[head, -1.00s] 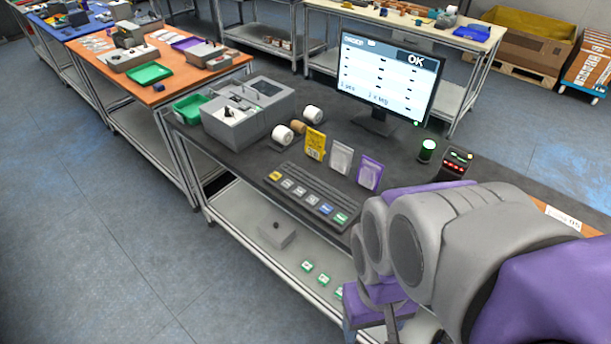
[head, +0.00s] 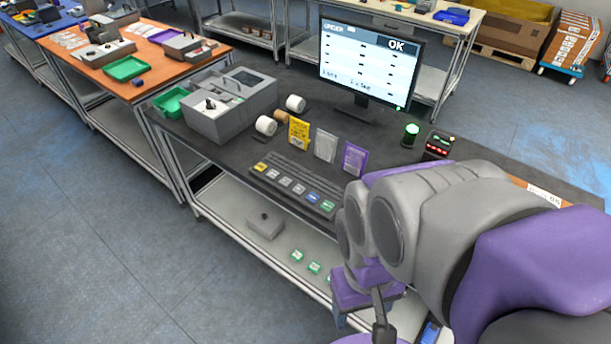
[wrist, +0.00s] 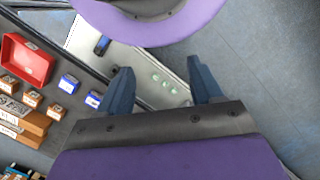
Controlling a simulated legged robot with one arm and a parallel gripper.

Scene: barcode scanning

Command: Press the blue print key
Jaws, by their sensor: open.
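A dark keyboard panel (head: 277,184) lies along the front edge of the dark-topped table in the head view. Its lower row has a yellow key, several grey keys, the blue key (head: 313,198) and a green key (head: 328,206) at the right end. The blue key is uncovered. My gripper (wrist: 163,87) is open and empty in the wrist view, its two blue fingers apart over the lower shelf. In the head view my arm is right of the panel, and the gripper is low at the table's front, apart from the keys. The wrist view does not show the panel clearly.
Yellow, white and purple packets (head: 354,159) stand just behind the panel. A monitor (head: 368,62) reading OK, a green-topped cylinder (head: 411,135) and a grey box unit (head: 230,104) stand farther back. A red tray (wrist: 27,61) and small boxes show in the wrist view.

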